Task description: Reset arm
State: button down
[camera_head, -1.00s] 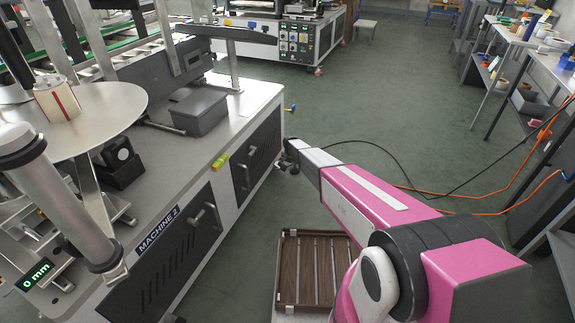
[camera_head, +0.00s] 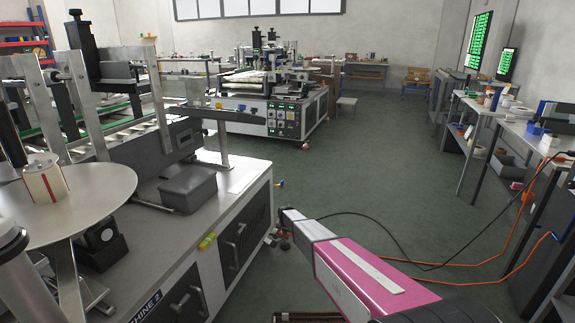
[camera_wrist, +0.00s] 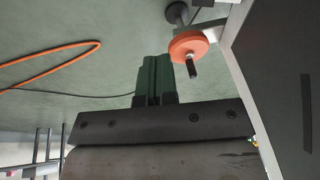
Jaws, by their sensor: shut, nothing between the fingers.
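My arm (camera_head: 362,279) shows in the head view as a pink and white link reaching forward over the floor from the lower right. My gripper is hidden behind the arm's end in that view. In the wrist view my gripper (camera_wrist: 153,75) shows its dark green fingers pressed together, with nothing between them. The fingers point out over the green floor, apart from other things.
Machine 2 (camera_head: 190,245) stands close on the left, with black-panelled doors and handles. An orange handwheel (camera_wrist: 188,46) is near the fingers in the wrist view. Orange cables (camera_head: 520,215) and a black cable cross the floor. Shelves (camera_head: 520,125) line the right; open floor (camera_head: 345,160) lies ahead.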

jog(key=s+d+r+n+g, duration=0.1)
jog(key=s+d+r, duration=0.6)
jog(key=s, duration=0.8)
jog(key=s+d+r+n+g, duration=0.1)
jog(key=s+d+r, duration=0.6)
jog(key=s+r, duration=0.4)
jog(key=s+d+r+n+g, duration=0.1)
jog(key=s+d+r, duration=0.6)
jog(key=s, duration=1.3)
notch_tip(320, 180, up, 3)
jog(key=shift+f+n, duration=0.1)
jog(key=shift+n, duration=0.4)
jog(key=shift+d, duration=0.1)
